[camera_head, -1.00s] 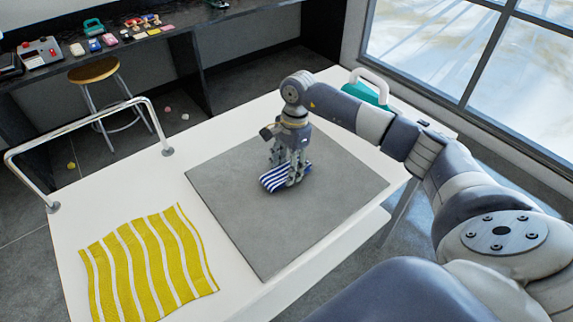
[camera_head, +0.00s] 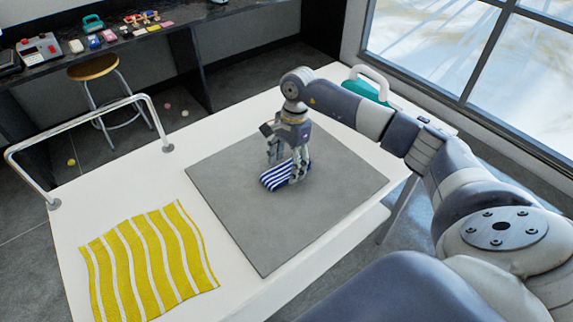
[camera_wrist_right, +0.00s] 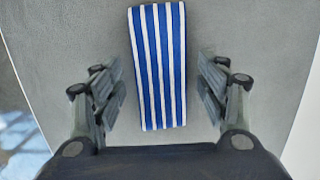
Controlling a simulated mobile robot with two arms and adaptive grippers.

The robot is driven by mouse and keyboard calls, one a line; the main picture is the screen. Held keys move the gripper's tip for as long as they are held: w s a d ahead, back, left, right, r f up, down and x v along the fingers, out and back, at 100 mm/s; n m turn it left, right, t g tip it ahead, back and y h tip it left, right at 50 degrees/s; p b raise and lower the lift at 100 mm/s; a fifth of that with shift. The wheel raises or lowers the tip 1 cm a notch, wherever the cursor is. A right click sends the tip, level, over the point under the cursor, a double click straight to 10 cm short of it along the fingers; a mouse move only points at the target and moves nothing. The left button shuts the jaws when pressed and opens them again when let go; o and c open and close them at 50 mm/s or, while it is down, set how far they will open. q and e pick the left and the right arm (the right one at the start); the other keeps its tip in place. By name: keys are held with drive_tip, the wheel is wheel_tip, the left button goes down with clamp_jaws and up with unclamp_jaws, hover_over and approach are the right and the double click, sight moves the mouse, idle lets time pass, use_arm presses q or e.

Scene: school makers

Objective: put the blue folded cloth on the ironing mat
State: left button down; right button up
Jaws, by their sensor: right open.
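The blue folded cloth (camera_head: 276,178), with white stripes, lies flat on the grey ironing mat (camera_head: 245,235). In the right wrist view the cloth (camera_wrist_right: 158,65) lies between and ahead of the fingers, with a gap on each side, and the mat (camera_wrist_right: 255,40) shows around it. My right gripper (camera_head: 287,170) is open and points down over the cloth; its fingers also show spread in the right wrist view (camera_wrist_right: 162,95). In the head view the gripper hides part of the cloth. My left gripper is not in view.
A yellow striped cloth (camera_head: 150,262) lies on the white table (camera_head: 75,225) left of the mat. A metal rail (camera_head: 85,122) stands at the table's left edge. A teal iron with a white handle (camera_head: 366,84) stands at the back right. A stool (camera_head: 94,70) is beyond the table.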

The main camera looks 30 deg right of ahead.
sight(291, 164)
wheel_tip(291, 164, up, 11)
drive_tip(key=d+b, duration=0.1)
drive_tip(key=b, duration=0.1)
drive_tip(key=shift+d+r+b, duration=0.15)
drive_tip(key=shift+d+b, duration=0.2)
drive_tip(key=shift+w, duration=0.1)
